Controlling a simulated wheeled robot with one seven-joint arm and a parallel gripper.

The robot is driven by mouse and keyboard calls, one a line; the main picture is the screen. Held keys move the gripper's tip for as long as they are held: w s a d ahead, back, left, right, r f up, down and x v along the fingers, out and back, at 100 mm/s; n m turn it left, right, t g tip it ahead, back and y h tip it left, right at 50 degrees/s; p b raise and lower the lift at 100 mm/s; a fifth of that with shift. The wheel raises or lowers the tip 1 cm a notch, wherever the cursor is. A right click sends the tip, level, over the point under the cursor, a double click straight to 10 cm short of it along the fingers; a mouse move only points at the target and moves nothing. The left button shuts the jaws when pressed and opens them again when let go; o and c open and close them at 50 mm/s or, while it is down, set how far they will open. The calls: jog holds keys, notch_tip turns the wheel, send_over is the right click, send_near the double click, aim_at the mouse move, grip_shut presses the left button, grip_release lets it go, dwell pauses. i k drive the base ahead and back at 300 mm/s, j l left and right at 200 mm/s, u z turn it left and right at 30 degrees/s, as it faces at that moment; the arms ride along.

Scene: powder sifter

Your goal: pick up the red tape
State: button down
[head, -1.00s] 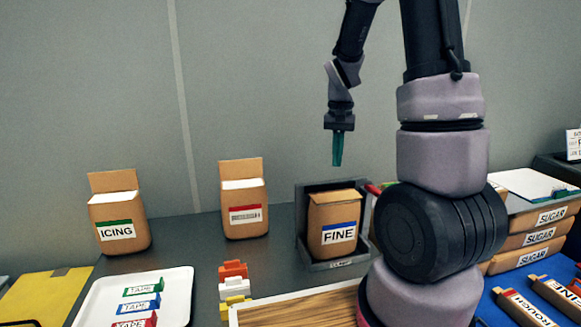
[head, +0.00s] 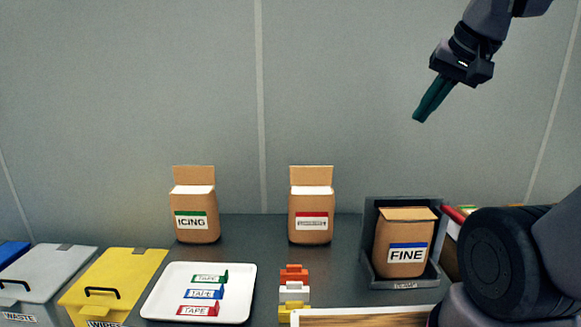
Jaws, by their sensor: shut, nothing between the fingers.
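The red tape (head: 198,310) lies on the white tray (head: 248,293) at the lower left of the head view, the nearest in a row of tapes. The blue tape (head: 205,293) and the green tape (head: 211,278) lie behind it on the same tray. My gripper (head: 420,117) is at the upper right, high above the counter and far from the tray. Its fingers are together, pointing down and to the left, with nothing held.
An icing bag (head: 194,212) and a red-labelled bag (head: 311,213) stand at the back. A fine bag (head: 402,250) sits in a grey holder (head: 369,240). Coloured clips (head: 293,290) stand right of the tray. A yellow wipes bin (head: 125,275) and a grey waste bin (head: 45,272) are left.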

aim_at(183, 310)
jog(key=u, duration=1.35)
jog(key=z, duration=1.8)
jog(key=u, duration=1.8)
